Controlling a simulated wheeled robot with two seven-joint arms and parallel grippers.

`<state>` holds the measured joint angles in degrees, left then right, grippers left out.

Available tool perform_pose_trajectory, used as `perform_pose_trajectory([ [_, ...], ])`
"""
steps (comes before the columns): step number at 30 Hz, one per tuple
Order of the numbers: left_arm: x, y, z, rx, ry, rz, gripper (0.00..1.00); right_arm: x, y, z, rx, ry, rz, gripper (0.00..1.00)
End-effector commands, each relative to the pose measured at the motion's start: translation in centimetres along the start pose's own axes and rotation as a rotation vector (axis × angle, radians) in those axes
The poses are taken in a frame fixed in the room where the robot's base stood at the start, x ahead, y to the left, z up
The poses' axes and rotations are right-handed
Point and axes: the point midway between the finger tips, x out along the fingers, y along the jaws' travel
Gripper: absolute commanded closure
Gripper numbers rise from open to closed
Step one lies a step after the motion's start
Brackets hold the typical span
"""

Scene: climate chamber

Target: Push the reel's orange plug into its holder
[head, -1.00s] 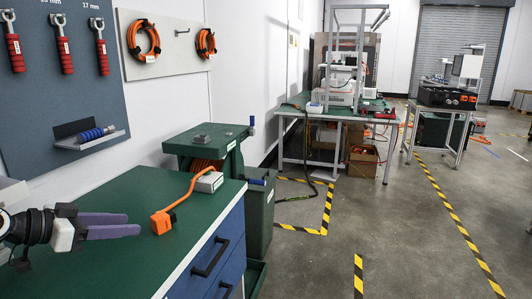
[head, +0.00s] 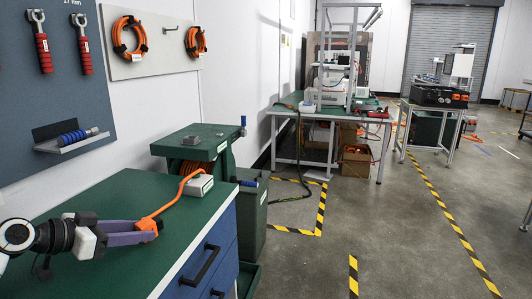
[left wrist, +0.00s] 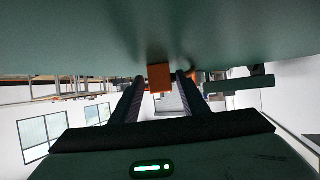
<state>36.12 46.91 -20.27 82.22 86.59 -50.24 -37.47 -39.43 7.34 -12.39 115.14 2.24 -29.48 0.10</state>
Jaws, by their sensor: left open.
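The orange plug (head: 149,225) lies on the green top of the blue workbench (head: 128,189), its orange cable running back to a small grey block (head: 198,186) at the bench's far edge. The reel's orange coil (head: 190,168) shows in the green stand behind. My left gripper (head: 150,231) is open, low over the bench, its purple fingers reaching the plug and partly covering it. In the left wrist view the plug (left wrist: 160,77) sits between the two open fingertips (left wrist: 158,82). I cannot tell which block is the holder. My right gripper is not in view.
A grey piece (head: 191,140) lies on the green stand. A shelf (head: 72,143) with a blue-handled tool and hung orange cables (head: 127,38) are on the wall. The bench top around the plug is clear, with its edge on the right.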

Motion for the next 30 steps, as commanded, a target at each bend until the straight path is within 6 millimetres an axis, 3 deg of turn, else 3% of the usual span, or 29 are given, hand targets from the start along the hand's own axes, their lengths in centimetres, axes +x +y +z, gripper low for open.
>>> perform_pose_trajectory([
  [8, 0.0, 0.0, 0.0, 0.0, 0.0, 0.001, 0.59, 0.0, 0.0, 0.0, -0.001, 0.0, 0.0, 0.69],
  [15, 0.0, 0.0, -0.1, 0.0, 0.002, 0.0, 1.0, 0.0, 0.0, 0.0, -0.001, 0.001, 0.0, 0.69],
  [30, -1.0, 0.0, -2.2, 0.001, 0.003, 0.0, 1.0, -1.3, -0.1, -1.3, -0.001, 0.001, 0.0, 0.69],
])
